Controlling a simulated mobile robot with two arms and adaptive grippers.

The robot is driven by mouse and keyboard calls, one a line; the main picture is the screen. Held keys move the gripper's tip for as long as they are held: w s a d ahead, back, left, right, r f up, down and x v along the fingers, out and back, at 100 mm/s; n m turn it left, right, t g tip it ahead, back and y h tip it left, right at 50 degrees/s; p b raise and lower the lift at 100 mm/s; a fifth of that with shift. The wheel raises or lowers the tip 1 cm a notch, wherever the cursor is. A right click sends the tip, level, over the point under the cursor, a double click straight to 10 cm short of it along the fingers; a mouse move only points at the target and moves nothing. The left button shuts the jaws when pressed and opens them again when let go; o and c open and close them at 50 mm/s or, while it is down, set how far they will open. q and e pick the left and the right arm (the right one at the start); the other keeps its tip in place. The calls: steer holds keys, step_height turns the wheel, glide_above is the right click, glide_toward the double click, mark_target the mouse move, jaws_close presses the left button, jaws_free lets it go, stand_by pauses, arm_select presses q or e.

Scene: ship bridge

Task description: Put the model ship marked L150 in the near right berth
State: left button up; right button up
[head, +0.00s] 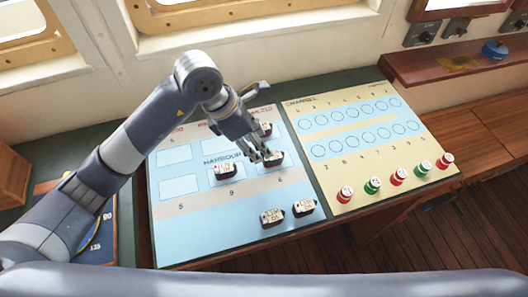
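The blue harbour chart (200,222) has two rows of marked berths. A small dark-hulled model ship (273,162) with a pale top is at the near right berth, directly under my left gripper (264,154). The fingers are at this ship and partly cover it; whether they grip it is unclear. Another ship (265,129) is at the far right berth, behind the gripper. One ship (226,170) is in the near middle berth. Two more ships, one left (272,216) and one right (304,208), stand on the blue strip in front. Their labels are too small to read surely. My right gripper is out of view.
A cream channel chart (385,150) lies to the right, with several red and green buoys (398,177) along its near edge. A wooden shelf (460,62) holds a blue round object (494,50). The two left near and far berths look empty.

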arm_select(q)
steer(key=shift+b+v, duration=0.3)
steer(key=shift+v, duration=2)
steer(key=shift+r, duration=0.1)
